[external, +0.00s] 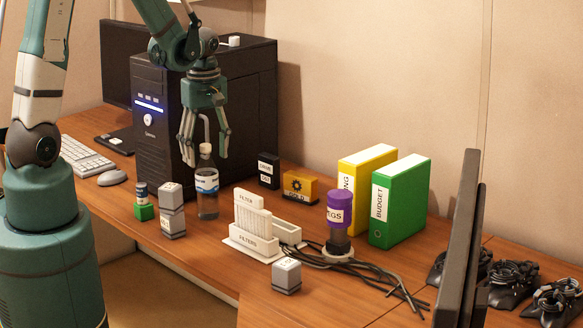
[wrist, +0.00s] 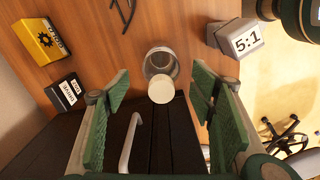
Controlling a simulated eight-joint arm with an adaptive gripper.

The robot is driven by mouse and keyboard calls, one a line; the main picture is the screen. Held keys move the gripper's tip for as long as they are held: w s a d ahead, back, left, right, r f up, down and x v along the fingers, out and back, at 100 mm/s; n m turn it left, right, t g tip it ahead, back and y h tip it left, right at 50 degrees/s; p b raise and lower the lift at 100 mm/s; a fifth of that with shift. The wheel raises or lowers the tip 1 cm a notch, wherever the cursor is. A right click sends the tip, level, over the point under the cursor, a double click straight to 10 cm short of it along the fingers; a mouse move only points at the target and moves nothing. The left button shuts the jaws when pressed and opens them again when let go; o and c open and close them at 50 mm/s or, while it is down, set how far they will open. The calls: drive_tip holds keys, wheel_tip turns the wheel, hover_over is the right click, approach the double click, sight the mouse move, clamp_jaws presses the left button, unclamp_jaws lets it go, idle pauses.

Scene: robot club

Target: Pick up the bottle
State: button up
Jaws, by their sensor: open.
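The bottle (external: 207,202) is clear with a white cap and a blue-and-white label. It stands upright on the wooden desk in front of the black computer tower. My gripper (external: 206,161) is open and points down over the bottle, its fingers on either side of the bottle's top in the external view. In the wrist view, the bottle (wrist: 158,59) and its white cap lie between the two green finger pads of my gripper (wrist: 160,82), with room on both sides. The fingers do not appear to touch it.
The black tower (external: 150,122) stands close behind the bottle. Stacked grey cubes (external: 172,222) stand to its left, and a white filter holder (external: 250,232) to its right. A yellow box (external: 299,186) and a black box (external: 268,171) lie further back. A curved white bar (wrist: 130,143) shows near the left finger.

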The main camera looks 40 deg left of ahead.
sight(206, 169)
drive_tip(key=shift+f, duration=0.1)
drive_tip(key=shift+s+f+b, duration=0.1)
drive_tip(key=shift+f+b, duration=0.35)
drive_tip(key=shift+f, duration=2.05)
drive_tip(key=shift+c, duration=0.6)
drive_tip(key=c, duration=1.4)
